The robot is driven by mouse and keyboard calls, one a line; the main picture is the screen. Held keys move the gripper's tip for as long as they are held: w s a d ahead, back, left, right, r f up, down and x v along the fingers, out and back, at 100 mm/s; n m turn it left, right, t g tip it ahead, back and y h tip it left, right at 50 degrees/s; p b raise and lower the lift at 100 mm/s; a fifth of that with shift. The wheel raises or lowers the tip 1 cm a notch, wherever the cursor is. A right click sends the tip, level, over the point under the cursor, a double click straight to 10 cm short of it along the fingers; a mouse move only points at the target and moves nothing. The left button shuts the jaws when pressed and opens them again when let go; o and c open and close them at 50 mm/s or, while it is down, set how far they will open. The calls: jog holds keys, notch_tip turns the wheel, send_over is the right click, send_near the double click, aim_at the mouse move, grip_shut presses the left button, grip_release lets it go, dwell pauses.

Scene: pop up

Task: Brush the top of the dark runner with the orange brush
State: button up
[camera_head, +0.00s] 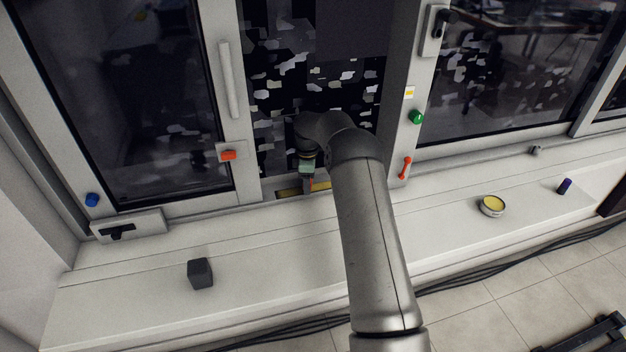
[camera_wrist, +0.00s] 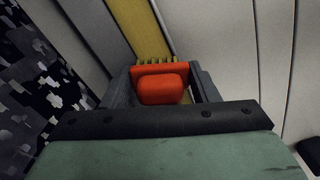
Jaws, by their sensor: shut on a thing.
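My gripper (camera_head: 308,184) points down at the sill below the middle window opening, partly hidden by my arm in the head view. In the wrist view its two dark fingers are shut on the orange brush (camera_wrist: 161,88), one on each side of its block. The brush's pale bristle tips (camera_wrist: 156,61) lie over or against the end of a yellow strip (camera_wrist: 135,24); I cannot tell whether they touch. The yellow strip also shows in the head view (camera_head: 289,191), along the foot of the opening.
A dark block (camera_head: 200,273) stands on the sill at the left. A round tin with yellow contents (camera_head: 492,205) and a small dark purple cylinder (camera_head: 564,186) are at the right. A red handle (camera_head: 405,168) is on the frame right of my arm. The sill between is clear.

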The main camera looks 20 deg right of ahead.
aim_at(280, 195)
jog(key=shift+a+r, duration=0.1)
jog(key=shift+a, duration=0.95)
jog(key=shift+w+a+f, duration=0.1)
jog(key=shift+a+f, duration=0.05)
jog(key=shift+a, duration=1.65)
jog(key=shift+w+a+f, duration=0.1)
jog(key=shift+a, duration=1.7)
jog(key=shift+r+p, duration=1.6)
jog(key=shift+r, duration=1.45)
jog(key=shift+r+p, duration=0.95)
jog(key=shift+r, duration=0.55)
